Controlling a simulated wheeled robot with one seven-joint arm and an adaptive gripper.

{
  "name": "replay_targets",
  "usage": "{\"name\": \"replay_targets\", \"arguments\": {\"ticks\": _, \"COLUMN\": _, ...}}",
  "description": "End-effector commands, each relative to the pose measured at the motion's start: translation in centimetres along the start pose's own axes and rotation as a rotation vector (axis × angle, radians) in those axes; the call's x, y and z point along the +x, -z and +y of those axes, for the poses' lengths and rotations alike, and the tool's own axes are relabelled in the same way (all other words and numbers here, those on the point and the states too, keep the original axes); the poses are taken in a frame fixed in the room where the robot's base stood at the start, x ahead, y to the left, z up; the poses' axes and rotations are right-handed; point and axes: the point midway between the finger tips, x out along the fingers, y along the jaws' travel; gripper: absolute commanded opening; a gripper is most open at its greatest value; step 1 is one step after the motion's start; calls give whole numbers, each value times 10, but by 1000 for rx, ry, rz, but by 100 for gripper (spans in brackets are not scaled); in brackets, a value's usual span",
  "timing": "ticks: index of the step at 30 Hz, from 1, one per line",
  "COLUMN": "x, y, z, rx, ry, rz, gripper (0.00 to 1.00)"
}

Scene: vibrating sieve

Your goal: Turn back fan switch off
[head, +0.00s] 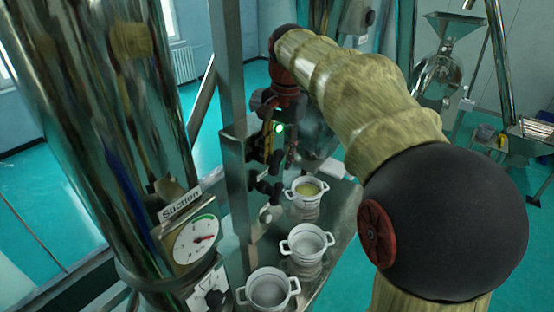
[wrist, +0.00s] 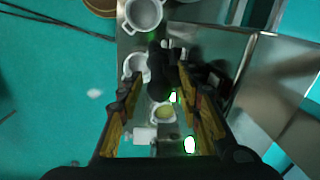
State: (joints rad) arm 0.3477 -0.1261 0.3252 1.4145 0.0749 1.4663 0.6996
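My gripper (wrist: 158,82) points down with its two fingers apart and nothing held between them. In the head view my gripper (head: 268,142) is beside a metal post, close to a green-lit spot (head: 279,128), and is partly hidden by dark parts around it. In the wrist view one green light (wrist: 173,97) shows between the fingers and a second green light (wrist: 190,145) shows nearer the palm. These may be lit switches, but I cannot tell which one is the back fan switch or its position. A dark knob-like part (wrist: 158,68) lies between the fingertips.
A white pot with yellow contents (head: 306,191) and two empty white pots (head: 308,241) (head: 268,289) stand on a metal shelf below my gripper. A large metal column with a suction gauge (head: 196,239) stands at left. A metal funnel (head: 452,27) is at back right.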

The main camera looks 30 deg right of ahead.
Motion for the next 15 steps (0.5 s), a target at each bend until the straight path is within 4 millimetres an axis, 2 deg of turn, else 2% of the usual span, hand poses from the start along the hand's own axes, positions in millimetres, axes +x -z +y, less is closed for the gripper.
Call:
{"name": "replay_targets", "arguments": {"ticks": 6, "x": 16, "y": 0, "z": 0, "rx": -1, "ry": 0, "rz": 1, "gripper": 35}}
{"name": "replay_targets", "arguments": {"ticks": 15, "x": 18, "y": 0, "z": 0, "rx": -1, "ry": 1, "rz": 1, "gripper": 34}}
